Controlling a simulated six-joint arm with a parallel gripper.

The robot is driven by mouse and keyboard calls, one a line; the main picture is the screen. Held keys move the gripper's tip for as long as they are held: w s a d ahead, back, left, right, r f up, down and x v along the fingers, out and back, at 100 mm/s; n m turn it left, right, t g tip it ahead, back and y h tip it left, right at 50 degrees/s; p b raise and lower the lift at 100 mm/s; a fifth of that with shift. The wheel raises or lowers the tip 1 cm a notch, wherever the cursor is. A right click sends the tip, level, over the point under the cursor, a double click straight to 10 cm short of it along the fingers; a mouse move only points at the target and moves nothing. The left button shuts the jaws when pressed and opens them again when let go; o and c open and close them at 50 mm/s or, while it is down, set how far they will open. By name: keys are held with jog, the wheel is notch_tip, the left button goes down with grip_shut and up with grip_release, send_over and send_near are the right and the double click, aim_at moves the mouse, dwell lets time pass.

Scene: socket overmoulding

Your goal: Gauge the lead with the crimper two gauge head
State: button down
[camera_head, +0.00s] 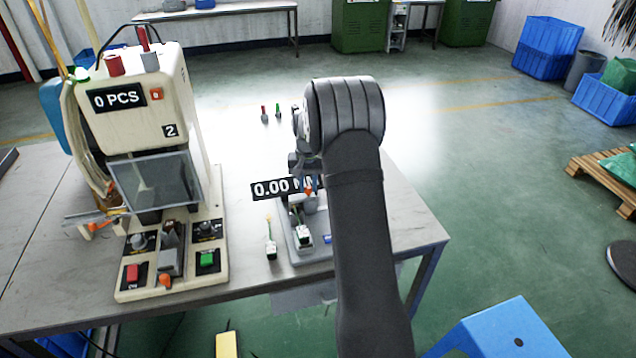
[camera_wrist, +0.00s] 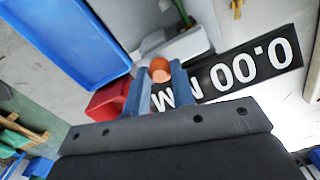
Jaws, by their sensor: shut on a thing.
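The gauge stands near the table's right end, and its black display (camera_head: 277,188) reads 0.00; it shows upside down in the wrist view (camera_wrist: 245,68). My gripper (camera_head: 307,181) points down over the gauge. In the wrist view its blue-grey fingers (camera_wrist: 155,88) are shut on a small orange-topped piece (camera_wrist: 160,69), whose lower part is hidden. The orange tip also shows in the head view (camera_head: 308,191). A lead with a black-and-white plug (camera_head: 271,250) lies left of the gauge. A similar plug (camera_head: 303,236) sits at the gauge's front; I cannot tell how it is seated.
The cream crimper marked 2 (camera_head: 135,95) stands left on the table, its display reading 0 PCS. Small red (camera_head: 264,113) and green (camera_head: 278,111) pieces stand at the back. A blue stool (camera_head: 510,335) is on the floor.

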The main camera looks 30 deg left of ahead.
jog(key=shift+s+a, duration=0.4)
jog(key=shift+a, duration=0.05)
jog(key=c, duration=1.2)
grip_release()
notch_tip(320, 180, up, 18)
jog(key=shift+f, duration=0.25)
jog(key=shift+f, duration=0.1)
